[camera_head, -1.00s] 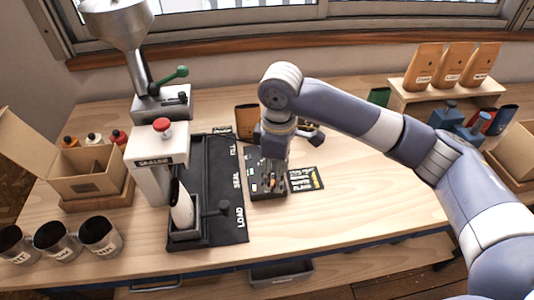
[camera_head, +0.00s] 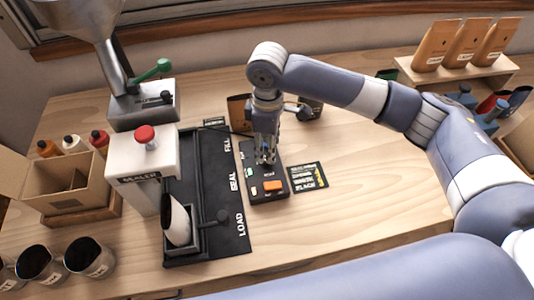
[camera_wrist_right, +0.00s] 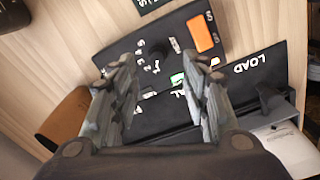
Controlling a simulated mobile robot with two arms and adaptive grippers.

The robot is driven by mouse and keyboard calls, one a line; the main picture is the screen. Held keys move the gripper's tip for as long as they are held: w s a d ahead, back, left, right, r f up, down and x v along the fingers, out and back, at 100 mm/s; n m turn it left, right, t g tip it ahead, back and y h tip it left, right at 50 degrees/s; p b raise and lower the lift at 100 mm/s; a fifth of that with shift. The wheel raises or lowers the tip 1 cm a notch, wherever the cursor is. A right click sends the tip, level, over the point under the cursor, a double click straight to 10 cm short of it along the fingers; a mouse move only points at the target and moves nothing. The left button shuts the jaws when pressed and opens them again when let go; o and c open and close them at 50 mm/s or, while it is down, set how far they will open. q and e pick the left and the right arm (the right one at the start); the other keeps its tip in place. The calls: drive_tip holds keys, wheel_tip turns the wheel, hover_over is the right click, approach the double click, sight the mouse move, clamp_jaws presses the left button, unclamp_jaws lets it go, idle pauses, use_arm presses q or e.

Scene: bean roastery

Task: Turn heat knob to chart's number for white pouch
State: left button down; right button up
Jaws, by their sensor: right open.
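The dark control box (camera_head: 256,192) lies on the table beside the black mat, with a large orange button (camera_head: 272,186) on top. My right gripper (camera_head: 266,156) points down over its back part and hides the heat knob in the head view. In the right wrist view, the dark knob (camera_wrist_right: 154,66) with white marks around it shows between the open, empty fingers (camera_wrist_right: 164,72). The chart (camera_head: 309,177), a black card, lies right of the box; its text is too small to read. A white pouch (camera_head: 176,221) stands in the sealer's front holder. My left gripper is out of view.
The sealer (camera_head: 146,165) with its red knob stands left of the black mat (camera_head: 215,240). A brown pouch (camera_head: 238,112) stands behind the control box. Metal cups (camera_head: 88,258) stand at front left. The table right of the chart is clear.

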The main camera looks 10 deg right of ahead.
drive_tip(key=f, duration=0.5)
drive_tip(key=shift+w+p, duration=0.2)
drive_tip(key=shift+p, duration=0.1)
drive_tip(key=shift+f, duration=0.7)
drive_tip(key=shift+c, duration=0.6)
drive_tip(key=c, duration=0.9)
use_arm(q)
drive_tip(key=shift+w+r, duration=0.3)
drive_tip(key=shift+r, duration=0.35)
use_arm(e)
clamp_jaws()
